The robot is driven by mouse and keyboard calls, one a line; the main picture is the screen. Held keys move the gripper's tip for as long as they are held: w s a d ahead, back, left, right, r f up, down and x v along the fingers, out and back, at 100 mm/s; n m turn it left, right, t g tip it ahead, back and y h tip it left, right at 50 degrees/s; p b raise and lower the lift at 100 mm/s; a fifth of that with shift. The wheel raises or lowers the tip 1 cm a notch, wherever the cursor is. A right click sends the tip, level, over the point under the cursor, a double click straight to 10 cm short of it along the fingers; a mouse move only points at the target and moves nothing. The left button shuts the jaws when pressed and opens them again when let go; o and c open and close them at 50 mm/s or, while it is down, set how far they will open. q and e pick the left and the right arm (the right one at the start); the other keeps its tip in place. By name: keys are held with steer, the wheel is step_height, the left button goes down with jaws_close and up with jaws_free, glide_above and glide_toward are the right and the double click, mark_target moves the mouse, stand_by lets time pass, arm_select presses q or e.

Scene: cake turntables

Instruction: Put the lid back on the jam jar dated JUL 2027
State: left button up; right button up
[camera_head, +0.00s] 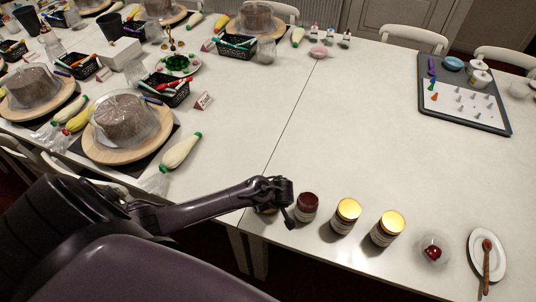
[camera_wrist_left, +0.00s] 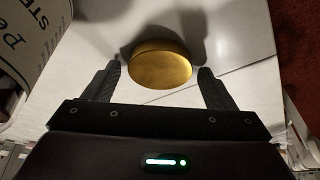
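A jar without a lid, dark red at its open top (camera_head: 307,201), stands near the table's front edge. To its right stand two jars with gold lids (camera_head: 347,208) and (camera_head: 391,222). No date is readable. A loose gold lid (camera_wrist_left: 160,68) lies on the table; in the head view my left gripper mostly hides it. My left gripper (camera_head: 277,208) is just left of the open jar. In the left wrist view the gripper (camera_wrist_left: 159,82) is open, with one finger on each side of the lid and gaps between. My right gripper is not in view.
A labelled jar (camera_wrist_left: 25,35) is close to the left finger in the wrist view. A glass dish with red contents (camera_head: 433,249) and a white plate (camera_head: 475,262) with a wooden spoon (camera_head: 487,265) lie right of the jars. The table middle is clear.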

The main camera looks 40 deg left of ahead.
arm_select(q)
steer(key=c, duration=0.8)
step_height(320, 180, up, 20)
steer(key=shift+c, duration=0.2)
